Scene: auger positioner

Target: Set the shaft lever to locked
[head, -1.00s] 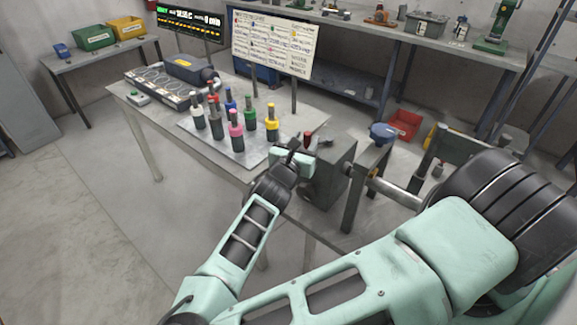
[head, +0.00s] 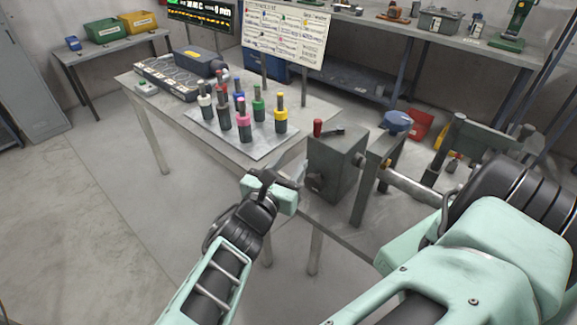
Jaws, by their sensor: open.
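A grey box (head: 335,165) stands on the table right of centre in the head view. On its top are an upright red handle (head: 318,128) and a short dark bar reaching right; this looks like the shaft lever. Its lock markings are too small to read. A horizontal metal shaft (head: 410,187) runs right from the upright plate beside the box. My gripper (head: 270,178) is left of the box and lower in the picture, apart from the red handle. It is open, and I see nothing between its dark fingers.
Several bottles with coloured tops stand on a metal plate (head: 205,127) on the table (head: 160,112). A sign board (head: 284,35) stands behind. Open floor lies left of my arm.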

